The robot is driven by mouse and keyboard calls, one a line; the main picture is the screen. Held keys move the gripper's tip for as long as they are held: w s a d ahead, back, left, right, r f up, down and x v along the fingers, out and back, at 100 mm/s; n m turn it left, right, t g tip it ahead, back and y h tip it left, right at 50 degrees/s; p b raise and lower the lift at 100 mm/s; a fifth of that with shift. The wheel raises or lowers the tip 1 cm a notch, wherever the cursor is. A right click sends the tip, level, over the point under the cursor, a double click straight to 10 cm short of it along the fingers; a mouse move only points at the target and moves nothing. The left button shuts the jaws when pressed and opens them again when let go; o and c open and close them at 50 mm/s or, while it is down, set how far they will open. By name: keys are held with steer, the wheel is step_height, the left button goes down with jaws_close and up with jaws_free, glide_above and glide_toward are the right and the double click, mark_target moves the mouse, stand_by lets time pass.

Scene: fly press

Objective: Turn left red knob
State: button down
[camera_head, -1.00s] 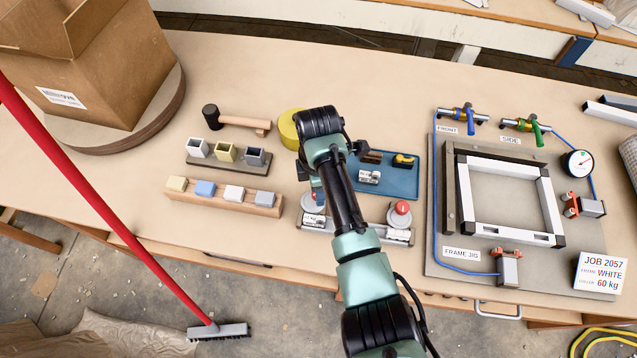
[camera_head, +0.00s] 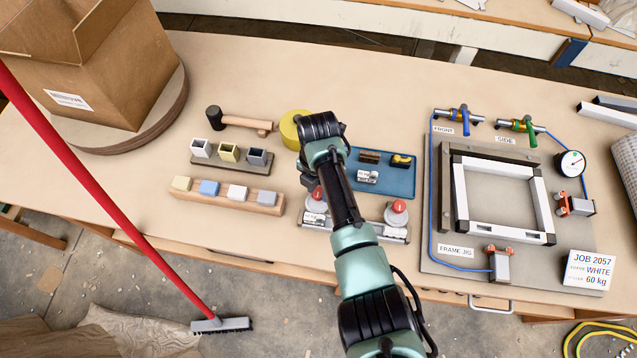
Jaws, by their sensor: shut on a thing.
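The left red knob (camera_head: 318,193) sits on a grey two-station base (camera_head: 346,229) at the front of the bench, just left of my forearm. Its red top shows in part. My gripper (camera_head: 310,182) is at the knob, mostly hidden by my own wrist and arm, and is shut on it. The fingertips are not clearly visible. The right red knob (camera_head: 399,206) stands on the same base, to the right of my arm and apart from it.
A blue tray (camera_head: 393,187) with small parts lies behind the right knob. The frame jig (camera_head: 433,263) with blue and green valves is to the right. Wooden blocks with coloured pieces (camera_head: 227,197) and a mallet (camera_head: 240,122) are left. A cardboard box (camera_head: 120,80) stands far left.

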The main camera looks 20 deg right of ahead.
steer(key=shift+n, duration=0.4)
steer(key=c, duration=0.5)
jaws_free()
steer(key=shift+r, duration=0.1)
step_height(320, 180, up, 13)
steer(key=shift+f, duration=0.1)
stand_by(0.5)
